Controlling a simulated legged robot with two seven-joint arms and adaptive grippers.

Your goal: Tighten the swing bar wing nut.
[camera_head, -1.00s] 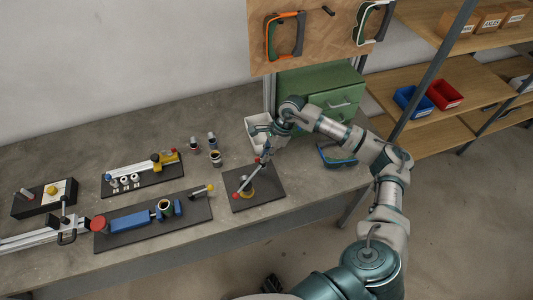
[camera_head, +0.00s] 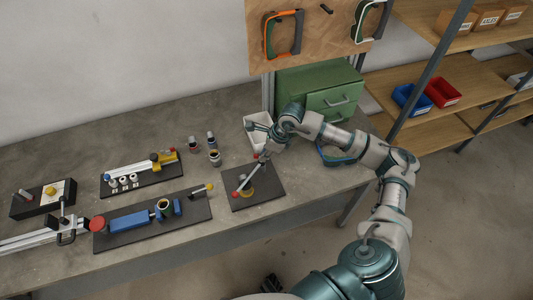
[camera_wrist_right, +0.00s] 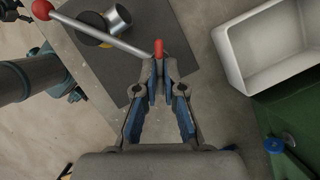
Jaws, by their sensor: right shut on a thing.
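The swing bar (camera_head: 248,178) is a thin grey rod above a dark square plate (camera_head: 268,190), with a red ball at its near-left end. In the right wrist view the rod (camera_wrist_right: 100,34) runs from the red ball (camera_wrist_right: 42,9) to a small upright red piece (camera_wrist_right: 158,48), which may be the wing nut. My right gripper (camera_wrist_right: 159,72) is shut on this red piece, with its fingertips on either side. In the head view the right gripper (camera_head: 263,156) is at the bar's far end. A metal cylinder with a yellow ring (camera_wrist_right: 108,22) stands under the bar. My left gripper is not in view.
A white bin (camera_head: 258,130) stands behind the gripper, beside a green drawer cabinet (camera_head: 325,90). Several small cylinders (camera_head: 214,157) stand left of the plate. Other fixtures, including a blue one (camera_head: 130,222), fill the left of the bench (camera_head: 230,105). Goggles (camera_head: 335,155) lie on the right.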

